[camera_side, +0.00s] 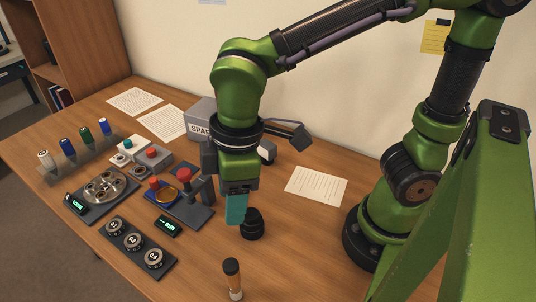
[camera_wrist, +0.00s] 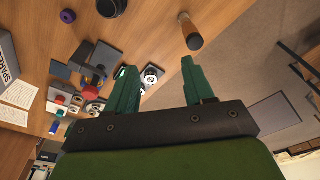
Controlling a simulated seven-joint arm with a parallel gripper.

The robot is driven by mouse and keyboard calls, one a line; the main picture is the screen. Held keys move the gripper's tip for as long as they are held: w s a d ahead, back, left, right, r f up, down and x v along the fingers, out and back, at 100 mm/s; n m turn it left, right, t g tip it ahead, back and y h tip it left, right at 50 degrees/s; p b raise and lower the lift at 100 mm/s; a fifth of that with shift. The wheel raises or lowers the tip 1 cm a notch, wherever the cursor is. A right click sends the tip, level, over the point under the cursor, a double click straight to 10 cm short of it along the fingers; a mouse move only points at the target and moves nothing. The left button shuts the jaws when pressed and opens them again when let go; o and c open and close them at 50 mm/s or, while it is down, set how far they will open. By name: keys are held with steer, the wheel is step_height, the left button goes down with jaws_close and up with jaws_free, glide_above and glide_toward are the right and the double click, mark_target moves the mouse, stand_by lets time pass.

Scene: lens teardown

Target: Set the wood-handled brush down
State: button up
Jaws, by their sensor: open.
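The wood-handled brush (camera_side: 233,282) stands upright on the table near the front edge, with a dark top and a wooden lower part. In the wrist view the brush (camera_wrist: 192,36) shows beyond my right-hand fingertip, apart from it. My gripper (camera_side: 236,222) is above the table, behind the brush and beside a black cylinder (camera_side: 252,226). In the wrist view its two teal fingers (camera_wrist: 158,65) are spread with nothing between them. The side view shows the fingers overlapping, and the table spot directly under them is partly hidden.
A small stand with a red knob (camera_side: 184,176), a dark tray of round parts (camera_side: 135,243) and a round metal plate (camera_side: 104,189) lie to the left. Several coloured bottles (camera_side: 85,138) stand in a rack farther left. Bare table (camera_side: 300,245) is free right of the brush.

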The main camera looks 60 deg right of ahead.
steer(key=d+r+m+t, duration=0.2)
steer(key=d+m+t, duration=0.1)
steer(key=d+m, duration=0.4)
steer(key=d+r+m+t, duration=0.3)
steer(key=d+m, duration=0.3)
steer(key=d, duration=0.5)
steer(key=shift+w+m+y, duration=0.35)
steer(key=shift+m+y, duration=0.05)
